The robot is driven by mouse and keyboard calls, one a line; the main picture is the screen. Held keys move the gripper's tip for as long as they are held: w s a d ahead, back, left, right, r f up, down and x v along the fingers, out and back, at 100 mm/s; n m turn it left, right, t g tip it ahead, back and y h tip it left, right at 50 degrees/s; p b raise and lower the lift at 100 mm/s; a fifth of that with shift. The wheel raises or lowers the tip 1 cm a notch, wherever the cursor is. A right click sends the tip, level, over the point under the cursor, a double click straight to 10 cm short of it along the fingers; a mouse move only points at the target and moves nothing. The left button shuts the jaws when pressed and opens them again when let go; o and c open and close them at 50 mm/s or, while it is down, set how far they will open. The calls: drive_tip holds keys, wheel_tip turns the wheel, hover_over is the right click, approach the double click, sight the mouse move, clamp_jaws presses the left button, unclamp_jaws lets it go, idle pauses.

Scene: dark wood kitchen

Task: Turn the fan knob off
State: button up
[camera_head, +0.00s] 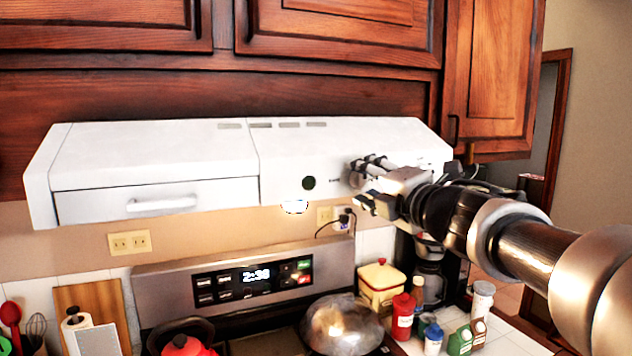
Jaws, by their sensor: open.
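The white range hood (150,155) hangs under the wooden cabinets. A round black knob (309,183) sits on its front panel, right of the drawer-like section. Small dark marks show to the right of this knob, too small to read. My gripper (358,183) is open and empty, in front of the right part of the hood panel. Its fingers point left toward the panel, and it shows to the right of the black knob, apart from it. The gripper and arm hide part of the panel's right end, so I cannot tell whether another knob is there.
Below the hood are the stove's control panel (250,280) with a lit clock, a domed metal lid (342,325) and a red kettle (183,345). A yellow canister (381,285) and several bottles stand on the right counter. Cabinets (340,35) close off the space above.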

drive_tip(key=v, duration=0.7)
drive_tip(key=shift+s, duration=0.2)
drive_tip(key=shift+d, duration=0.1)
